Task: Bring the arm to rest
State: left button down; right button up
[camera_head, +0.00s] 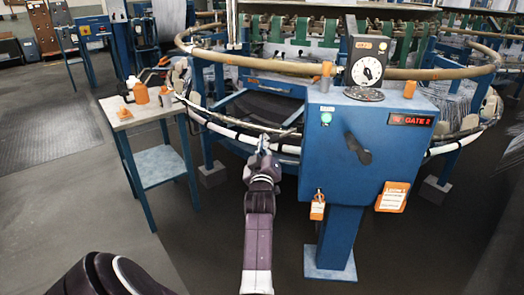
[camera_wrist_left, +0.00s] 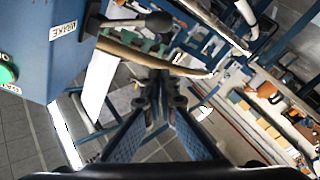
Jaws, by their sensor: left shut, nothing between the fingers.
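My left gripper (camera_head: 263,145) is in front of the circular loom, left of the blue control box (camera_head: 325,170). In the left wrist view, the fingers of my left gripper (camera_wrist_left: 166,92) come together at the tips with nothing between them. A black lever (camera_head: 357,148) is on the box front, to the right of the gripper and apart from it. In the wrist view a black lever with a round knob (camera_wrist_left: 158,22) shows beyond the fingertips, near a BRAKE label (camera_wrist_left: 63,31). My right gripper is not in view.
The loom's tan ring (camera_head: 215,57) curves behind the gripper. A side table (camera_head: 160,162) with an orange bottle (camera_head: 140,92) and a cup stands on the left. Orange tags (camera_head: 318,208) hang on the box. The floor at lower left is clear.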

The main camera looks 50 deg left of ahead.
pick_arm(q)
jog(key=shift+s+d+f, duration=0.15)
jog(key=shift+s+d, duration=0.2)
jog(key=shift+s, duration=0.05)
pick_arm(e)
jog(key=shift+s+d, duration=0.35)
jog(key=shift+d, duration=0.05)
